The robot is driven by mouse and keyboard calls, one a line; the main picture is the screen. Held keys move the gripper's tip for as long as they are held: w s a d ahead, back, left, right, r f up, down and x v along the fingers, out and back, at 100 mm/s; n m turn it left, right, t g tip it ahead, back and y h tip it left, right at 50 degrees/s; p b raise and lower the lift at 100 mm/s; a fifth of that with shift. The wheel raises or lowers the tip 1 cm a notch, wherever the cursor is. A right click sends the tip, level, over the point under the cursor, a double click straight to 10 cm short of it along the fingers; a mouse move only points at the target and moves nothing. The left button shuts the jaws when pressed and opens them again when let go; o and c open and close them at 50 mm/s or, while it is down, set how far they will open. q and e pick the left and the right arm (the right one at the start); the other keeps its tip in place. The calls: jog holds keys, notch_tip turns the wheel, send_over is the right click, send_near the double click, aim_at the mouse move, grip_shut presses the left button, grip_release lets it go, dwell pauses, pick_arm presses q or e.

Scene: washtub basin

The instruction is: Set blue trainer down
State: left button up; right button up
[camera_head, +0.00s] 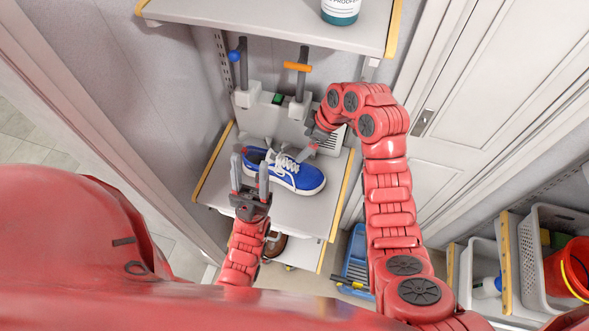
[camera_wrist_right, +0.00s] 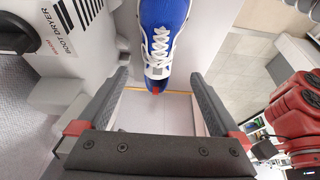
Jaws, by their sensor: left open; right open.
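The blue trainer (camera_head: 296,175) has white laces and a white sole. It rests upright on the grey middle shelf (camera_head: 222,180), toe to the right in the head view. My left gripper (camera_head: 250,161) is open, with its fingers up near the heel end; I cannot tell whether they touch the shoe. My right gripper (camera_head: 304,151) is open close behind and above the trainer.
A boot dryer (camera_head: 253,118) with blue-tipped and orange-tipped posts stands at the back of the shelf. An upper shelf (camera_head: 270,28) holds a bottle (camera_head: 340,10). Below are a brown shoe (camera_head: 274,244) and a blue tray (camera_head: 357,257). A red bucket (camera_head: 572,268) stands right.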

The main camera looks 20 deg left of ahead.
aim_at(289, 160)
jog(key=b+x, duration=1)
jog(key=x, duration=0.1)
jog(key=shift+w, duration=0.1)
jog(key=shift+a+f+b, duration=0.2)
jog(key=shift+b, duration=0.2)
jog(key=shift+a+f+p, duration=0.3)
jog(key=shift+f+p, duration=0.05)
jog(key=shift+p, duration=0.2)
jog(key=p+x, duration=0.2)
jog(key=x, duration=0.1)
jog(key=shift+w+a+f, duration=0.1)
jog(key=shift+a+f, duration=0.1)
jog(key=shift+f, duration=0.3)
grip_shut()
